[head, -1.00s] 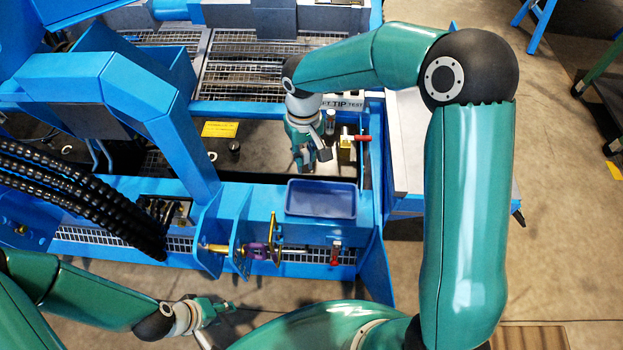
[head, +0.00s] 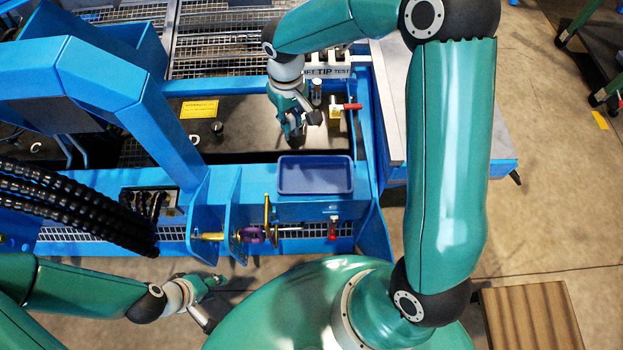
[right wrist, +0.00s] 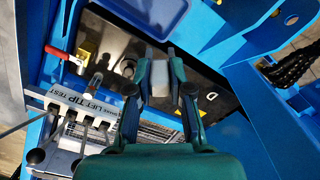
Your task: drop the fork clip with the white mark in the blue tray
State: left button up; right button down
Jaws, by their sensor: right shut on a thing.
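The blue tray (head: 315,176) lies on the blue frame in the head view, empty where I see it. Its edge also shows at the top of the right wrist view (right wrist: 152,14). My right gripper (head: 294,140) is beyond the tray and a little left of it, not over it. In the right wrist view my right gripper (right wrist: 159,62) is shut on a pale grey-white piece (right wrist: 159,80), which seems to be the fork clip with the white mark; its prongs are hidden. My left gripper (head: 217,302) is low at the left, its fingers apart and empty.
A yellow block with a red handle (head: 336,115) stands right of my right gripper, near a tip-test sign (head: 327,71). A blue beam (head: 110,70) and black hoses (head: 70,205) fill the left. A shaft with a purple part (head: 252,235) lies before the tray.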

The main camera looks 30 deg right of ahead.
jog(key=s+d+f+n+b, duration=0.1)
jog(key=s+d+f+b, duration=0.1)
jog(key=f+b, duration=0.4)
jog(key=s+d+f+n+b, duration=0.1)
jog(key=f+b, duration=0.4)
jog(key=f, duration=0.6)
jog(key=s+d, duration=0.1)
jog(key=d, duration=0.1)
jog(key=shift+s+d+f+b, duration=0.15)
jog(key=shift+d+f+b, duration=0.2)
jog(key=shift+f+b, duration=0.05)
jog(key=c, duration=1)
grip_release()
jog(key=shift+r, duration=0.15)
notch_tip(320, 180, up, 12)
jog(key=shift+f, duration=0.15)
